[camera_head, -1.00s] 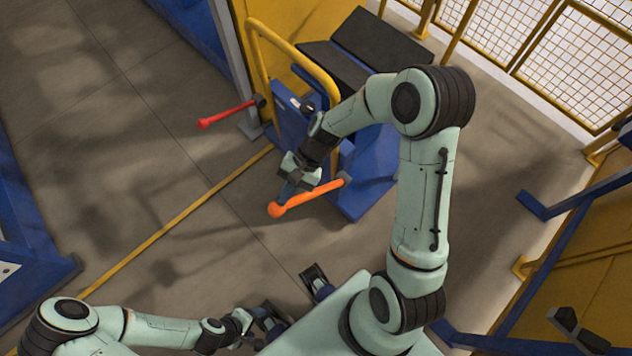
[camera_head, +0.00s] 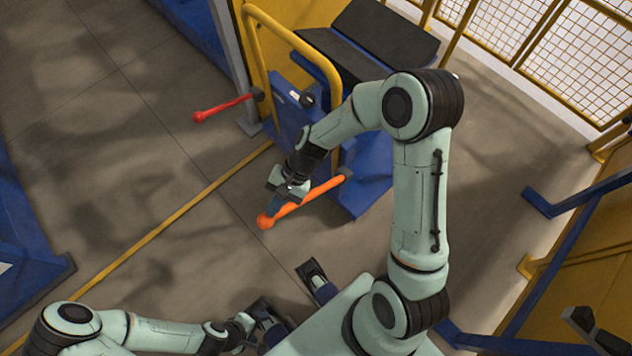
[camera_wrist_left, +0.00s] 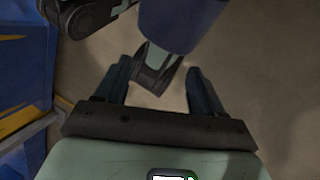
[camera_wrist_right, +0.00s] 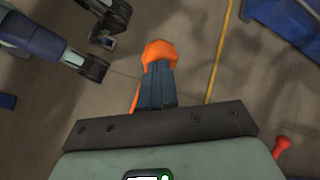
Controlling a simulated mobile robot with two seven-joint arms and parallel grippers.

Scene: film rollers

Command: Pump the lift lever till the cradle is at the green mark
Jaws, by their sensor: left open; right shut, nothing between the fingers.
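The orange lever (camera_head: 305,200) slopes down and left from the blue lift cart (camera_head: 365,190) to its round knob. My right gripper (camera_head: 274,205) is shut at the knob end, with nothing between its fingers. In the right wrist view the shut fingers (camera_wrist_right: 157,85) overlap the orange knob (camera_wrist_right: 159,50); whether they touch it I cannot tell. The black, V-shaped cradle (camera_head: 385,32) sits atop the cart. I see no green mark. My left gripper (camera_head: 266,326) is open and empty, low in the head view, away from the cart. Its spread fingers show in the left wrist view (camera_wrist_left: 160,85).
A red lever (camera_head: 225,105) sticks out left of the cart. A yellow tube handle (camera_head: 290,38) rises beside the cradle. A yellow mesh fence (camera_head: 555,55) stands at upper right. Blue frames stand on both sides. The floor left of the orange lever is clear.

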